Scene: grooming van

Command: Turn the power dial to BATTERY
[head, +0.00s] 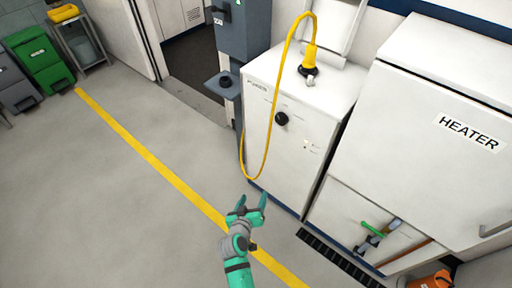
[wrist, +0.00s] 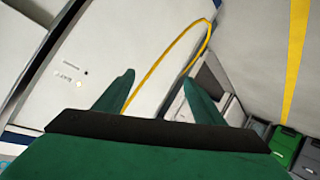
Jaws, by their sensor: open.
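The black round power dial (head: 281,118) is on the front of a white cabinet (head: 262,150) in the head view. Small marks sit around the dial, too small to read, so its setting cannot be told. My green gripper (head: 250,203) is open and empty, below and in front of the cabinet, apart from the dial. In the wrist view my open gripper (wrist: 160,90) faces the cabinet front (wrist: 110,50), with small indicator marks (wrist: 78,80) at left. The dial is not seen in the wrist view.
A yellow cable (head: 268,140) loops from a plug on the cabinet top down its front left; it crosses behind my fingers in the wrist view (wrist: 160,62). A HEATER unit (head: 430,120) stands right. A grey post with a shelf (head: 223,86) is left. Open floor lies left.

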